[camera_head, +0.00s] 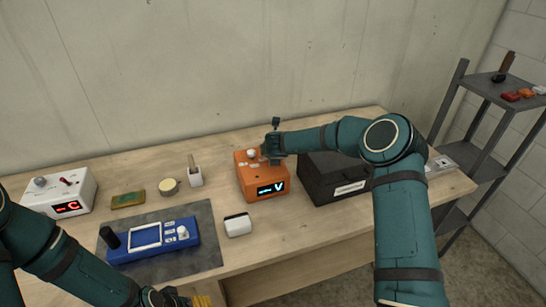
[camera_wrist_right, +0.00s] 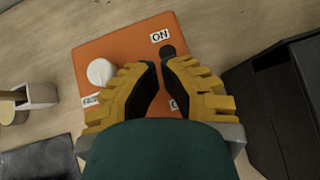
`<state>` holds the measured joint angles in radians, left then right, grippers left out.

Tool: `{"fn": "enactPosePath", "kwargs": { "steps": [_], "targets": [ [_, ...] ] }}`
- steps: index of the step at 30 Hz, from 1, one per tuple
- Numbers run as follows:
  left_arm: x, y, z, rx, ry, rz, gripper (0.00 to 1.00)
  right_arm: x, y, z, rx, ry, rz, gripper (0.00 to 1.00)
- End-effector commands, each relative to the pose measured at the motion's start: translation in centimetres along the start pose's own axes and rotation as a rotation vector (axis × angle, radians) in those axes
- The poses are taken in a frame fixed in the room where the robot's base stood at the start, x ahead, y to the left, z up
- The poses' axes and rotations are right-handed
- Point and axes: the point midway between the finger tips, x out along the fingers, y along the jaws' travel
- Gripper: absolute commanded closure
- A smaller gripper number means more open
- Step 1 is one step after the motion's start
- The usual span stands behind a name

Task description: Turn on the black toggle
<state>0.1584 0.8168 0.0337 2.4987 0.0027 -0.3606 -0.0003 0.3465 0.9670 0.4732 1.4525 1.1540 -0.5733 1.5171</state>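An orange box (camera_head: 262,180) with a lit "V" display stands on the bench. In the right wrist view its top (camera_wrist_right: 95,50) carries a white round knob (camera_wrist_right: 101,72), an "ON" label and a dark round part (camera_wrist_right: 168,51), which looks like the black toggle. The right finger partly covers this part; I cannot tell whether they touch, nor its position. My right gripper (camera_wrist_right: 159,64) is over the box with its fingertips nearly together and nothing visible between them. A second label is partly hidden under the fingers. My left gripper (camera_head: 178,299) is cut off at the bottom edge.
A black case (camera_head: 330,185) stands close to the right of the orange box. A small white block (camera_head: 238,225) and a blue device (camera_head: 150,242) on a grey mat (camera_head: 205,260) are in front and left. A white "C" box (camera_head: 62,192) stands far left. A shelf (camera_head: 490,88) is at right.

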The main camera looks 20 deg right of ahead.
Motion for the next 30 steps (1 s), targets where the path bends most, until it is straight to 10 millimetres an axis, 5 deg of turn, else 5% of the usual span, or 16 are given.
{"fn": "enactPosePath", "kwargs": {
  "steps": [30],
  "targets": [
    [-1.1, 0.4, -0.2, 0.0, 0.0, 0.0, 0.37, -0.9, 0.1, 1.6, -0.001, -0.001, 0.001, 1.0]
  ]
}}
